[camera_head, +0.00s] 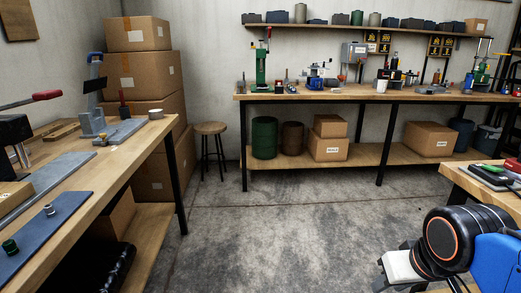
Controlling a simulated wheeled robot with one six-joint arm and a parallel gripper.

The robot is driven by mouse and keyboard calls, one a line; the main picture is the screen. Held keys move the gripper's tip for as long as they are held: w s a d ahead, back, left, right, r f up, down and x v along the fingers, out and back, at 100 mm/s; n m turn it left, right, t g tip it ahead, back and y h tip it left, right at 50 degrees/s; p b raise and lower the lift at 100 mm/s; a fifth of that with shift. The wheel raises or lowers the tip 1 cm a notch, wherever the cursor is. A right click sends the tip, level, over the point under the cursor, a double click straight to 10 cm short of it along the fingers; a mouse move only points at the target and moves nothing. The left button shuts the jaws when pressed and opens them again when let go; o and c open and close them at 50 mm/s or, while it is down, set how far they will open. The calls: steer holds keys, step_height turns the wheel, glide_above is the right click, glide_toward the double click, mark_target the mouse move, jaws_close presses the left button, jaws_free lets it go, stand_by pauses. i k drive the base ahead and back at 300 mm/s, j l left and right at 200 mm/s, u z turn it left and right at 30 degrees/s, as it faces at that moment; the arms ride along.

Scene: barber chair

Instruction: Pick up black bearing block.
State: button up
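I cannot make out a black bearing block for certain; several dark items on the benches are too small to tell. Part of my own arm, blue with a black joint, shows at the lower right. The fingers of my gripper cannot be made out in this view.
A wooden workbench (112,177) with tools fills the left. A long back workbench (290,97) holds presses and small items. Another bench (486,190) is at the right, close to my arm. A stool (210,128) stands by stacked cardboard boxes (148,78). The concrete floor (285,215) between is clear.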

mark_target(278, 90)
steer(key=i, duration=1.7)
